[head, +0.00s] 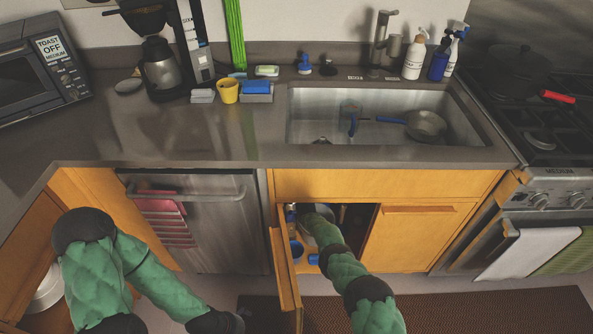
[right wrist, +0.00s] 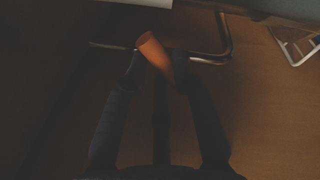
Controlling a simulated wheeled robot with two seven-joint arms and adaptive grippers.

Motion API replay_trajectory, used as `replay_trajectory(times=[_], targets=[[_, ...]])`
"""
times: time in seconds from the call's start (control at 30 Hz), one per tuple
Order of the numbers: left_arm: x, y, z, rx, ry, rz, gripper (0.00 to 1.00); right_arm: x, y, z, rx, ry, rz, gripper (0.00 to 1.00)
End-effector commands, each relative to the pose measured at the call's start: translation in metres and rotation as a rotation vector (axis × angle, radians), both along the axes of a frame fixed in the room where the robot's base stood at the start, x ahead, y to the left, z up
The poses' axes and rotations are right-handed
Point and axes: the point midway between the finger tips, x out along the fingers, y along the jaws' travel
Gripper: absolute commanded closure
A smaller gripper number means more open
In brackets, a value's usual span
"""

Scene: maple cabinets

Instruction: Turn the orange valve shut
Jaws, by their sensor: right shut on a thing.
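The orange valve (right wrist: 153,52) shows in the right wrist view as a short, tilted orange handle by a metal pipe. My right gripper (right wrist: 160,68) is shut on it, with one dark finger on each side. The picture is dim, so the handle's angle to the pipe is hard to tell. In the head view my right arm reaches into the open cabinet under the sink, and the valve and fingers are hidden there. My left arm is bent at the lower left, and its gripper is out of the picture.
The cabinet door (head: 284,268) stands open just left of my right arm. A blue item (head: 296,250) is inside the cabinet. A metal pipe (right wrist: 224,35) bends beside the valve. The sink (head: 380,115) is above, the dishwasher (head: 205,225) left, the stove (head: 545,190) right.

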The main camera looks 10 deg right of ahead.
Motion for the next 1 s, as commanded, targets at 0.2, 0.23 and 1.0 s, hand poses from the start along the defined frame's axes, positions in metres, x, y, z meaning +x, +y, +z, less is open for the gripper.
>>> replay_trajectory(times=[0.2, 0.23, 1.0], targets=[[0.0, 0.0, 0.0, 0.0, 0.0, 0.0, 0.0, -0.0005, -0.0019, -0.0022, 0.053, -0.01, -0.001, 1.0], [0.0, 0.0, 0.0, 0.0, 0.0, 0.0, 0.0, -0.0004, -0.002, -0.0022, 0.056, -0.011, -0.001, 1.0], [0.0, 0.0, 0.0, 0.0, 0.0, 0.0, 0.0, -0.0003, -0.0017, -0.002, 0.063, -0.012, -0.001, 0.49]])
